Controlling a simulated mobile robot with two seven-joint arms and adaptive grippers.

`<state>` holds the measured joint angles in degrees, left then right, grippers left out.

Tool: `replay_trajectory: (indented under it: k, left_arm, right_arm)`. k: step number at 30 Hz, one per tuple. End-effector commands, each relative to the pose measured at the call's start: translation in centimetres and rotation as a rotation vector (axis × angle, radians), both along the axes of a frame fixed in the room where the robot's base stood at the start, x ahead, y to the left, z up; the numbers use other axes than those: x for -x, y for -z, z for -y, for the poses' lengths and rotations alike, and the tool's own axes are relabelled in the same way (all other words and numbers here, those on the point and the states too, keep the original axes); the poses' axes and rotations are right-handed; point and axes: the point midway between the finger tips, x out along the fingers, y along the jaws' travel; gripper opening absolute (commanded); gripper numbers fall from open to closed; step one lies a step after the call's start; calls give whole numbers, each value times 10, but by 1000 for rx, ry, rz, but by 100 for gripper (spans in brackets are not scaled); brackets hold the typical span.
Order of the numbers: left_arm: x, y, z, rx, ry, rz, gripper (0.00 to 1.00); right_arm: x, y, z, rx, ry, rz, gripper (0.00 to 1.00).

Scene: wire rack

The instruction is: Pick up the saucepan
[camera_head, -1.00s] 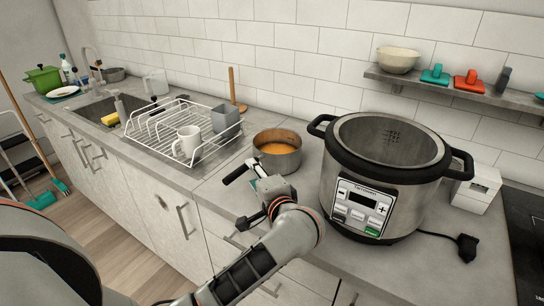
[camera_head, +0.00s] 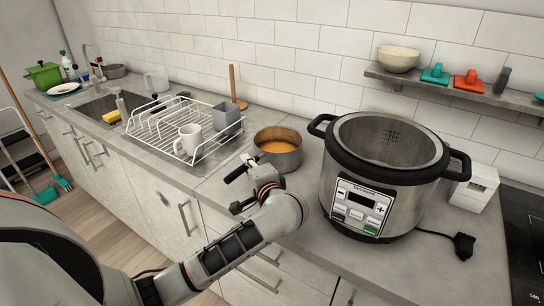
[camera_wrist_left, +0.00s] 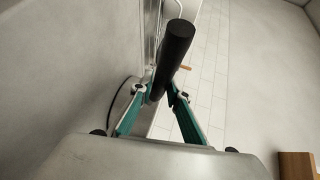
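The saucepan (camera_head: 279,158) is a small steel pan with orange liquid in it. It stands upright on the counter, left of the large cooker. Its black handle (camera_head: 237,172) points toward the front left. My left gripper (camera_head: 251,165) is at this handle, close to the pan wall. In the left wrist view the handle (camera_wrist_left: 174,58) runs between the two teal fingers (camera_wrist_left: 166,92), which converge and appear shut on it. I cannot see whether the pan's base is clear of the counter. My right gripper is not in view.
The large cooker (camera_head: 382,175) stands close to the pan's right. A wire dish rack (camera_head: 160,132) with a white mug (camera_head: 188,140) and grey cup (camera_head: 226,118) is to its left. The tiled wall (camera_head: 280,60) is behind. The counter's front edge runs below the arm.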

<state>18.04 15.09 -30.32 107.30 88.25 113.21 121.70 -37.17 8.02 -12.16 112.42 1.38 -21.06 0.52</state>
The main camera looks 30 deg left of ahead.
Motion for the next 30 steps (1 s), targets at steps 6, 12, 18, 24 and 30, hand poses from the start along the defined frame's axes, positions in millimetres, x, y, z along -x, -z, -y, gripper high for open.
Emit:
replay_trajectory:
  k: [6,12,18,24,30]
  left_arm:
    - [-1,-5,0,-3,-1,12,0]
    - [-1,-6,0,-3,-1,11,0]
    - [-1,-13,0,-3,0,12,0]
    - [-1,-26,0,-1,-1,15,0]
    - [-1,-45,0,-1,-2,16,0]
  right_arm:
    - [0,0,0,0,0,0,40]
    - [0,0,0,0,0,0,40]
    - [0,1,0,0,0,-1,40]
    - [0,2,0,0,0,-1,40]
    - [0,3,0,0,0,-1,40]
